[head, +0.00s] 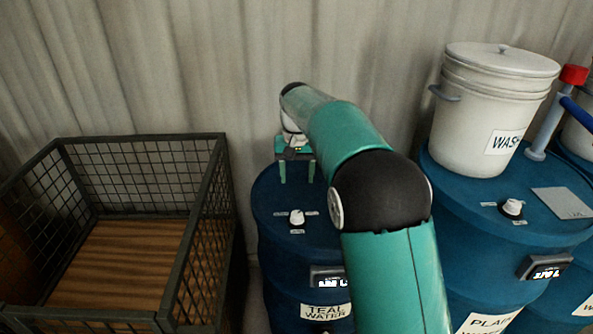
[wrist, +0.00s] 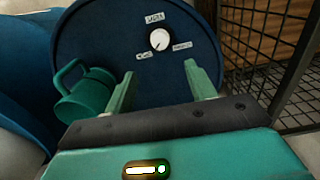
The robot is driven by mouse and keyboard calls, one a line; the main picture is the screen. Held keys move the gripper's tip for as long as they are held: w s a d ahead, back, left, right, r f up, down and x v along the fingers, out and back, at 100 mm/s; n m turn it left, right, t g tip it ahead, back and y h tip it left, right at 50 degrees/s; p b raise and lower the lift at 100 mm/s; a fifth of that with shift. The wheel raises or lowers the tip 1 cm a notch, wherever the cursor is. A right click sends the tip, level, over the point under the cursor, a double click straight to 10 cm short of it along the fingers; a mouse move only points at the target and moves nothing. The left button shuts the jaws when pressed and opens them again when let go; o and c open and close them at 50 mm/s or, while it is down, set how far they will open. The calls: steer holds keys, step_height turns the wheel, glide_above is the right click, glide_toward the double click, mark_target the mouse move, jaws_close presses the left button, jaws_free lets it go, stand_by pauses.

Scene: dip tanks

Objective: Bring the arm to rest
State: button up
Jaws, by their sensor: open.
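My teal arm reaches away from me across the middle of the head view and bends down at its far end. My gripper (head: 297,177) points down over the far part of the lid of the teal water drum (head: 276,212). Its two green fingers are apart with nothing between them; the gripper also shows in the wrist view (wrist: 158,82). Past the fingers there are the blue drum lid and its white knob (wrist: 160,40). A teal mug with a handle (wrist: 88,98) is on the lid, left of the fingers; I cannot find it in the head view.
A wire-mesh crate with a wooden floor (head: 130,262) stands at the left. A blue plain water drum (head: 468,240) at the right carries a lidded white wash bucket (head: 478,125). A red-topped post (head: 545,125) stands beside it. A pale corrugated wall closes the back.

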steer(key=s+d+r+t, duration=0.1)
steer(key=s+d+r, duration=0.35)
steer(key=s, duration=0.45)
steer(key=s+d+r+t, duration=0.2)
steer(key=s+d+r, duration=0.3)
steer(key=s, duration=0.4)
steer(key=s+d+f+t, duration=0.1)
steer(key=s+f, duration=0.1)
steer(key=s, duration=0.7)
steer(key=s+d+f+t, duration=0.1)
steer(key=s+d+f, duration=0.1)
steer(key=s, duration=0.7)
steer(key=shift+d+f+t, duration=0.25)
steer(key=shift+d+t, duration=0.05)
